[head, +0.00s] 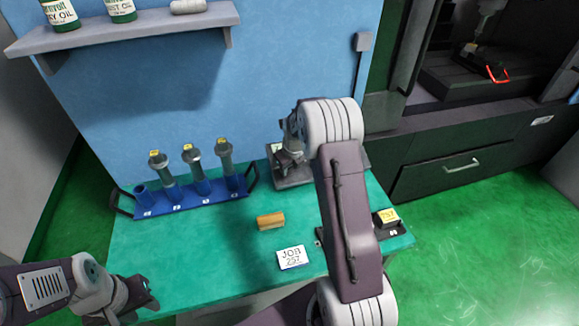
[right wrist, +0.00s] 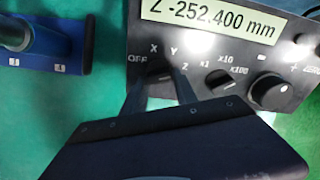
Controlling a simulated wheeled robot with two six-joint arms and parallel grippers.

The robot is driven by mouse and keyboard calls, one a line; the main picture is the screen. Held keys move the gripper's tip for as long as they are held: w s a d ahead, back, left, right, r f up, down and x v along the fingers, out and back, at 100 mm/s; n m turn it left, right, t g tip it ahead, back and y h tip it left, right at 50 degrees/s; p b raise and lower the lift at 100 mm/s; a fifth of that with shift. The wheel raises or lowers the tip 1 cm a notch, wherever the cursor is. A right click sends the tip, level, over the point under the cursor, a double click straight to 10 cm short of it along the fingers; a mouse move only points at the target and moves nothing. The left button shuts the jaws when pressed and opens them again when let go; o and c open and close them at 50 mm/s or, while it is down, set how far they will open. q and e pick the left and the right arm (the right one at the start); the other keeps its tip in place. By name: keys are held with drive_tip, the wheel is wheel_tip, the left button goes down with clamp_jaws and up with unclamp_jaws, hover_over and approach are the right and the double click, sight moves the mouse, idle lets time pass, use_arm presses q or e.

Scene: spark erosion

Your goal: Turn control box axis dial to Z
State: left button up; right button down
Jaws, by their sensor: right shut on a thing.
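The control box (right wrist: 295,60) is a dark panel on the bench. Its display (right wrist: 208,15) reads "Z -252.400 mm". In the head view the box (head: 296,180) is partly hidden by my right arm. The axis dial (right wrist: 158,88) is dark, with OFF, X, Y and Z printed around it. My right gripper (right wrist: 158,90) has a finger on each side of the dial and is shut on it. The dial's pointer cannot be made out. In the head view this gripper (head: 287,158) is over the box. My left gripper (head: 145,300) is at the lower left, away from the box.
The multiplier dial (right wrist: 222,84) and a larger knob (right wrist: 270,92) are right of the axis dial. A blue rack (head: 190,203) with several tool holders stands left of the box. A tan block (head: 270,221), a JOB 257 card (head: 292,257) and a dark block (head: 388,223) are nearer.

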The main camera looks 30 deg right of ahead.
drive_tip(key=shift+w+r, duration=0.1)
idle(0.3)
drive_tip(key=c, duration=1)
unclamp_jaws()
drive_tip(key=shift+o, duration=0.2)
drive_tip(key=d+v, duration=0.1)
drive_tip(key=v, duration=0.8)
drive_tip(key=shift+a+b, duration=0.35)
drive_tip(key=shift+a, duration=0.15)
